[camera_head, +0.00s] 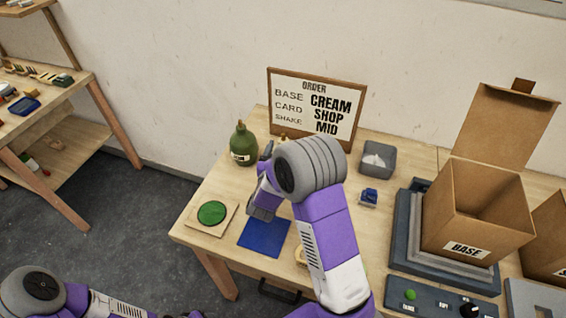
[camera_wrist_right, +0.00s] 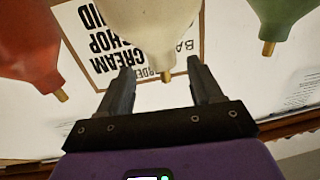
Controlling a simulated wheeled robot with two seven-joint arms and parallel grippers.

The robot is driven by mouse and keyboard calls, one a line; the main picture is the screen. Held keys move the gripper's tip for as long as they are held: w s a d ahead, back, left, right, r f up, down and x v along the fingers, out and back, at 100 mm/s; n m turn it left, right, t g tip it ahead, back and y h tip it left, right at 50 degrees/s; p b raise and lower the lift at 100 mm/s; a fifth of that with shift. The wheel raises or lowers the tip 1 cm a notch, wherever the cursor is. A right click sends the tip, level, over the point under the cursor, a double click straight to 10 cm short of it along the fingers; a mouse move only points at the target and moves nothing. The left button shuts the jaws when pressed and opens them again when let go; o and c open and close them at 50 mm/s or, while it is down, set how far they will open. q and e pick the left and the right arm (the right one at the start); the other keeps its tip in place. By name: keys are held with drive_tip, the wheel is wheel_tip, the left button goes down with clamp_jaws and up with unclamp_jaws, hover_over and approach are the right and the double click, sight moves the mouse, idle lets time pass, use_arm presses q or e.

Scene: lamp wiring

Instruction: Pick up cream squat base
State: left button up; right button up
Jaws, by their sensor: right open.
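The cream squat base (camera_wrist_right: 150,28) shows in the right wrist view, upside down, with a brass tip pointing down the picture. My right gripper (camera_wrist_right: 161,72) is open, with one finger on each side of the cream base's tapering neck. I cannot tell whether the fingers touch it. In the head view my right arm hides most or all of the cream base, and my right gripper is largely hidden by its own wrist. My left arm shows only at the bottom left; its gripper is out of view.
A green base (camera_head: 243,147) stands left of my right wrist; a red base (camera_wrist_right: 28,50) is also close by. The order board (camera_head: 315,104) is behind, reading CREAM, SHOP, MID. A blue mat (camera_head: 264,238), green disc (camera_head: 212,213), grey bin (camera_head: 378,160) and BASE box (camera_head: 465,215) share the table.

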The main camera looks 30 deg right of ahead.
sight(283, 139)
drive_tip(key=x, duration=0.4)
drive_tip(key=shift+w+f, duration=0.15)
drive_tip(key=shift+w, duration=0.05)
drive_tip(key=shift+c, duration=0.5)
drive_tip(key=c, duration=0.9)
drive_tip(key=shift+c, duration=0.4)
